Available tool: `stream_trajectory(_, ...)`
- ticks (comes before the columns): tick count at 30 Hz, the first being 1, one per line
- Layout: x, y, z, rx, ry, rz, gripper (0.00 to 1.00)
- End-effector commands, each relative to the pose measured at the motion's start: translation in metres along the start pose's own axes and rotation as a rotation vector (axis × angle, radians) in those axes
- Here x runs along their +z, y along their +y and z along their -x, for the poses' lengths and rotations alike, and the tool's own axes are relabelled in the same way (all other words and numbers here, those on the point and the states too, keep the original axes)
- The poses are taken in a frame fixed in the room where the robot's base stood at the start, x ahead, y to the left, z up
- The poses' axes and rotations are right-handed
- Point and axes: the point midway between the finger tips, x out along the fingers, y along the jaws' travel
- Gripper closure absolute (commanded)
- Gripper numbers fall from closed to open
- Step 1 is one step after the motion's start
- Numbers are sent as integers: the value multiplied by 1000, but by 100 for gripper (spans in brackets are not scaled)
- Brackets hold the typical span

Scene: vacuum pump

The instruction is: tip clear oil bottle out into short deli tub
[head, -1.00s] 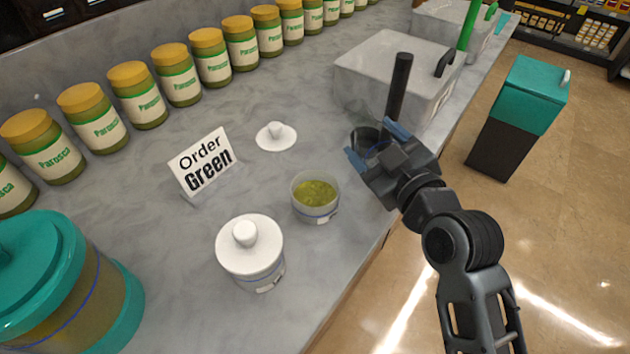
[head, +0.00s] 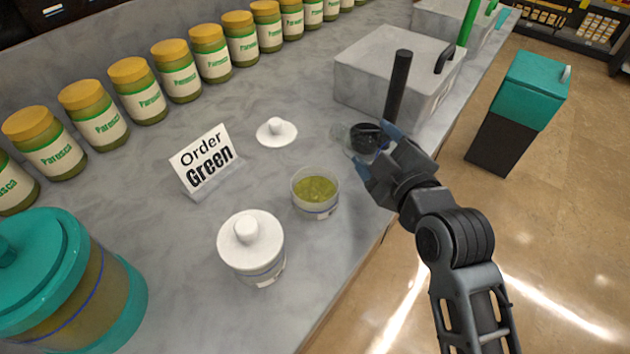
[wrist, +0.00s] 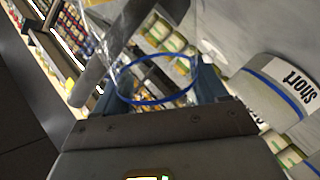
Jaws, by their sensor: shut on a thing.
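My gripper (head: 375,152) is shut on the clear oil bottle (head: 350,137), at the counter's right side. The bottle looks tilted, with a dark round part between the fingers. In the wrist view the see-through bottle (wrist: 155,80) shows a blue ring between my fingers; I cannot tell how much is in it. An open clear tub (head: 316,194) with yellow-green contents and a blue line stands left of and nearer than my gripper. A tub with a "short" label (wrist: 285,85) shows at the right of the wrist view, apart from the bottle.
A loose white lid (head: 276,132) and an "Order Green" sign (head: 205,161) lie behind. A dark upright rod (head: 398,85) and a grey box (head: 385,70) are close beyond my gripper. A teal-lidded container (head: 70,285) is front left.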

Motion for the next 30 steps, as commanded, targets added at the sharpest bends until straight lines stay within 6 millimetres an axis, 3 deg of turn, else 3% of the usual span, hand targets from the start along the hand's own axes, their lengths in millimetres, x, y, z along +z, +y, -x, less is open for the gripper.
stream_trajectory(30,10,-4,-1,1,-35,134,70)
